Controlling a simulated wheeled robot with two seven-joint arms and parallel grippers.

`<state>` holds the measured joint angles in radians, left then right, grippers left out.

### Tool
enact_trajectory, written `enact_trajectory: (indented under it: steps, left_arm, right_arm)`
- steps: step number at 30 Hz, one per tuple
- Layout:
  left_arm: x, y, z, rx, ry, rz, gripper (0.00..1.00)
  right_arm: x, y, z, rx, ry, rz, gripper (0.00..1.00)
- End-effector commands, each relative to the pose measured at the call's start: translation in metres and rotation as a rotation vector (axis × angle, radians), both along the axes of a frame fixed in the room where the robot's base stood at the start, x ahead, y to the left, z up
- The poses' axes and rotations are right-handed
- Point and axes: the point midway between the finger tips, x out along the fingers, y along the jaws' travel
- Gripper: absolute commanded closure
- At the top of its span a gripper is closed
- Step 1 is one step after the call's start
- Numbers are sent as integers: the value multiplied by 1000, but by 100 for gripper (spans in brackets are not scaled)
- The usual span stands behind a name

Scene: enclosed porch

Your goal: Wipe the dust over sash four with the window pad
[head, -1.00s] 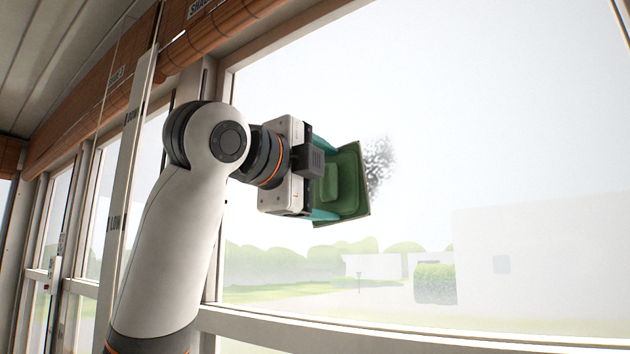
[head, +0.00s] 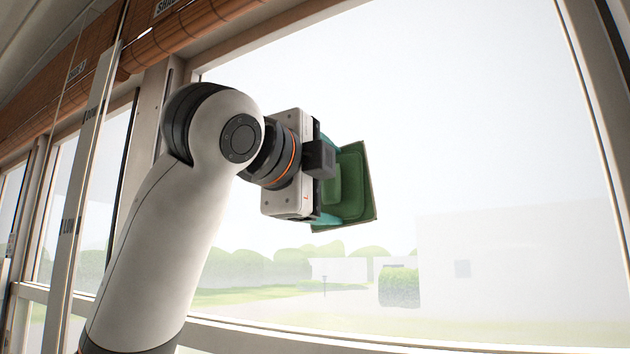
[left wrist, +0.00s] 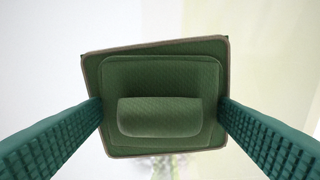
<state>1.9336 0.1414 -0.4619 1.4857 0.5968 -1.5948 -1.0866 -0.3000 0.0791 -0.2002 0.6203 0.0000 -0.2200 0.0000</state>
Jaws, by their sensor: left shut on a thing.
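The window pad (head: 352,185) is a green, roughly square pad with a raised grip block on its back. My left gripper (head: 326,180) is shut on it and holds it up at the large window pane (head: 470,110). In the left wrist view the pad (left wrist: 160,75) sits between the two teal ribbed fingers of the left gripper (left wrist: 160,115), slightly tilted. I cannot tell whether its face touches the glass. No dust shows on the pane around the pad in the head view; the area behind the pad is hidden. My right gripper is not in view.
A wooden rolled blind (head: 190,30) runs along the top of the windows. A pale post (head: 85,180) stands left of my arm. The window sill (head: 300,338) is below. The glass right of the pad is clear of obstacles.

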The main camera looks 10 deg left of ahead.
Motion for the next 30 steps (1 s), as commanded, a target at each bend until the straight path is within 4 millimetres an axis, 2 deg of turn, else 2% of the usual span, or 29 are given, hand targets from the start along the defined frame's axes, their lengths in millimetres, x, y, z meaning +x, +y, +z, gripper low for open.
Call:
enact_trajectory:
  steps: [15,22,30]
  left_arm:
    - [-12,-34,0,3,0,0,48]
    - [-10,-29,-1,1,3,0,48]
    - [-1,-6,0,0,2,2,48]
  right_arm:
    - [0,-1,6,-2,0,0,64]
    - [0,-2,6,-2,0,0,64]
    - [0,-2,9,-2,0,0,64]
